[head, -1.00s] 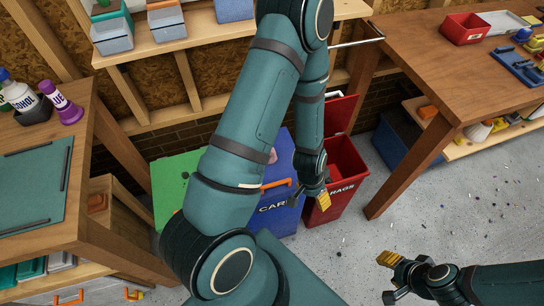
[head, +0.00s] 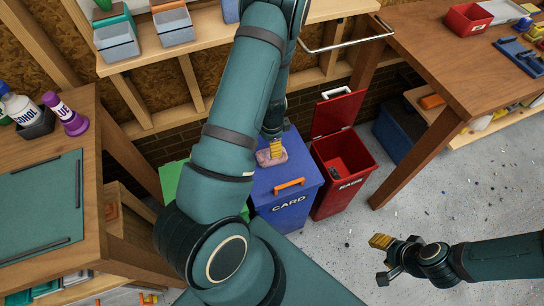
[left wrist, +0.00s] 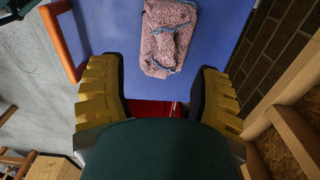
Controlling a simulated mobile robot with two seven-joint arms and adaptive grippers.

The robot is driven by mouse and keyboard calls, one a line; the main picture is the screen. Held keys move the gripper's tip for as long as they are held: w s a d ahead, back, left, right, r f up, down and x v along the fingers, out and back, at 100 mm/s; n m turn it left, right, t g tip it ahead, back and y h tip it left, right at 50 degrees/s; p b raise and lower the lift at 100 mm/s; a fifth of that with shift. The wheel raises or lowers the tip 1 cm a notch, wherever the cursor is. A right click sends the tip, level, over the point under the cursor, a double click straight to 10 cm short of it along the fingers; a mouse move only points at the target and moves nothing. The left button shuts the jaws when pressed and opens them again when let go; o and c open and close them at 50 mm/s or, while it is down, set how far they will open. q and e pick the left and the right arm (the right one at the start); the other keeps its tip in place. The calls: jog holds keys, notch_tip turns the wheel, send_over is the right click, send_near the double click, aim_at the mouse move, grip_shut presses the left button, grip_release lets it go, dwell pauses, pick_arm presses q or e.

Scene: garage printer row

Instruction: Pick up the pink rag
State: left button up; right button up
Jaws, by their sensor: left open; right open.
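The pink rag (head: 271,158) lies folded on the blue lid of the CARD bin (head: 288,203). In the left wrist view the rag (left wrist: 168,38) shows as a speckled pink folded cloth with a blue-grey edge, flat on the blue lid (left wrist: 110,28). My left gripper (left wrist: 160,98) is open, with its yellow fingertips on either side below the rag in that view and nothing between them. In the head view my left gripper (head: 276,146) is over the rag, partly hidden by my arm. My right gripper (head: 382,262) is open and empty at the lower right, over the floor.
An open red RAGS bin (head: 346,170) stands right of the CARD bin, its lid raised. A green bin (head: 173,178) is on the left, partly hidden by my arm. A workbench (head: 440,70) stands at right and a wooden table (head: 88,135) at left.

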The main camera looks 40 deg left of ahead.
pick_arm(q)
jog(key=shift+w+a+f+b, duration=0.15)
jog(key=shift+f+b, duration=0.35)
jog(key=shift+f, duration=1.25)
jog(key=shift+w+a+f+b, duration=0.15)
jog(key=shift+f+b, duration=0.3)
jog(key=shift+f, duration=1.3)
grip_shut()
